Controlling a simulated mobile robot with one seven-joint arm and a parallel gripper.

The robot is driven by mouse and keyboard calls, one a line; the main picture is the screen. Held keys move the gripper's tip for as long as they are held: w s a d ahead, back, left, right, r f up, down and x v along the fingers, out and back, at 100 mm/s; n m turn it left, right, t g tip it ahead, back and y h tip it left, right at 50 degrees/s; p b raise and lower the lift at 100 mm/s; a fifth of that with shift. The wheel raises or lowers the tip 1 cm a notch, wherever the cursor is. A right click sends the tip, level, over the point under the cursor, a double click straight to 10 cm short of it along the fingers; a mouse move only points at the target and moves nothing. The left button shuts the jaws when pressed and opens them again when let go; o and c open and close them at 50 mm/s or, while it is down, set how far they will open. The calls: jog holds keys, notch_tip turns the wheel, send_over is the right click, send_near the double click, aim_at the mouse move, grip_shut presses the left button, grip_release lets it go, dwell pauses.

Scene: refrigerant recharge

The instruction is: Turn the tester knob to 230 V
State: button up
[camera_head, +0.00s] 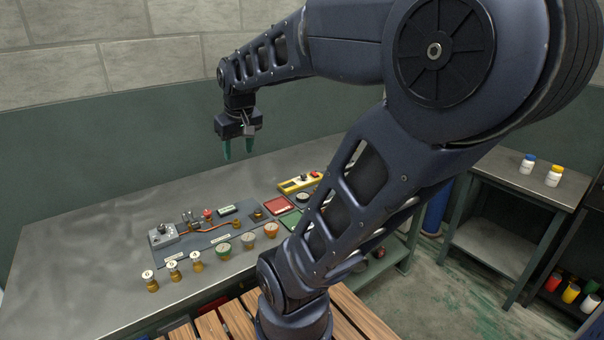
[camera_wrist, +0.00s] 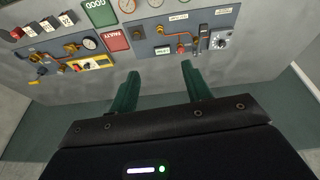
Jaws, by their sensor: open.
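A light grey box with a dark knob (camera_head: 163,235), which looks like the tester, stands at the left end of the grey panel on the bench. It also shows at the right in the wrist view (camera_wrist: 221,39). The dial marks are too small to read. My gripper (camera_head: 238,150) is high above the back of the bench, apart from everything. Its two green fingers (camera_wrist: 160,70) are spread and empty.
The grey panel (camera_head: 195,246) carries an orange pipe and fittings. Several brass pieces and gauges stand along the front. Red (camera_head: 278,205) and green trays and a yellow device (camera_head: 300,184) lie to the right. The bench's left side (camera_head: 70,250) is clear.

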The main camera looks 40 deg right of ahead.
jog(key=w+d+n+g, duration=0.1)
jog(key=w+d+g, duration=0.1)
jog(key=w+d, duration=0.8)
jog(key=n+g+h, duration=0.2)
jog(key=n+g, duration=0.2)
jog(key=g, duration=0.2)
send_over(303, 175)
jog(key=w+a, duration=0.2)
jog(key=w, duration=0.3)
notch_tip(303, 175, down, 22)
jog(key=shift+t, duration=0.3)
jog(key=x, duration=1)
jog(key=shift+s, duration=0.45)
jog(key=shift+r, duration=0.1)
jog(key=shift+c, duration=0.4)
jog(key=c, duration=0.9)
